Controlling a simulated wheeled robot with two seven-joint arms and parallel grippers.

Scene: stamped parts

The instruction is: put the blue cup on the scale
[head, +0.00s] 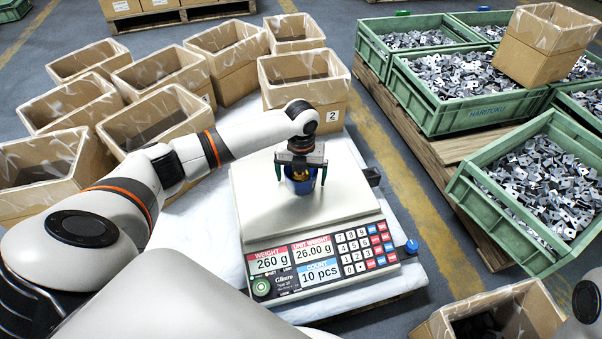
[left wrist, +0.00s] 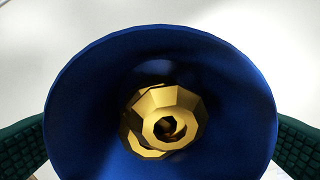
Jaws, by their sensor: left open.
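The blue cup (head: 300,184) stands upright on the plate of the scale (head: 262,212), with gold-coloured parts (left wrist: 165,122) inside it. The scale's displays read 260 g, 26.00 g and 10 pcs. My left gripper (head: 301,176) is over the cup, with one dark green finger on each side of it. The fingers are open. In the left wrist view the blue cup (left wrist: 75,100) fills the middle, with a finger at each lower corner. The gripper hides part of the cup's top in the head view. My right gripper is not in view.
Several open cardboard boxes (head: 300,88) stand behind and left of the scale. Green crates (head: 470,195) of metal parts sit on a pallet at right, with a cardboard box (head: 535,62) on top. Another cardboard box (head: 540,312) is at the lower right.

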